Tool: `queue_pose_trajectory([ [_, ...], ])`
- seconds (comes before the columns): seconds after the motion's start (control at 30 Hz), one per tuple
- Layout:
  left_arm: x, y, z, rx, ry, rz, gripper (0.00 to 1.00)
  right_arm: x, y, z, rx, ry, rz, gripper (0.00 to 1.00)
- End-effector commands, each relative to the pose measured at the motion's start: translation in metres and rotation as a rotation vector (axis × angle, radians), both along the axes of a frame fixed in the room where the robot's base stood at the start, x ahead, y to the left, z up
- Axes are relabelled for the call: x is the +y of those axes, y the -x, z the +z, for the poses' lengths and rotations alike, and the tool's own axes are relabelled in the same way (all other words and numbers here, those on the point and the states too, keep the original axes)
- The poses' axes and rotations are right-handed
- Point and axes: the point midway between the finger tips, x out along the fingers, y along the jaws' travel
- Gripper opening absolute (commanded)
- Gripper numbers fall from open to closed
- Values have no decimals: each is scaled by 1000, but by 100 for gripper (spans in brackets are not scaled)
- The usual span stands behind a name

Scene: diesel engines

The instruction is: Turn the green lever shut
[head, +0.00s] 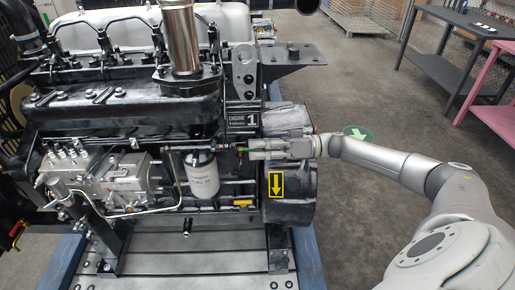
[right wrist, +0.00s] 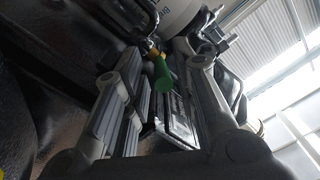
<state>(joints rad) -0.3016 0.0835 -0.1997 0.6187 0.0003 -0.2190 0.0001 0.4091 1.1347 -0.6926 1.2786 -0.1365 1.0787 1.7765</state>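The green lever (right wrist: 162,73) shows in the right wrist view, with a brass-coloured fitting at its far end. It lies between the two fingers of my right gripper (right wrist: 164,62), with a visible gap on each side. In the head view my right gripper (head: 250,148) reaches in from the right to the engine (head: 120,110), just right of the white filter. There the lever is mostly hidden by the gripper and too small to make out clearly. My left gripper is not in view.
The white filter (head: 202,174) hangs just left of my right gripper. A yellow arrow plate (head: 276,184) is below it. A dark table (head: 455,50) and a pink frame (head: 487,80) stand at the back right.

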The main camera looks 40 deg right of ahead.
Motion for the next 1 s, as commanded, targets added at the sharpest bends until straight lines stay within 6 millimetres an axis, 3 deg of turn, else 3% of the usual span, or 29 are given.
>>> queue_pose_trajectory([
  [0.5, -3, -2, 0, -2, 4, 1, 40, -88, 48, -1, 4, 7, -15, 34],
  [0.7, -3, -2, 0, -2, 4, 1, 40, -101, 57, -1, 3, 5, -13, 34],
  [1.0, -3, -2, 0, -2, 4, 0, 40, -102, 57, -1, 3, 5, -12, 34],
])
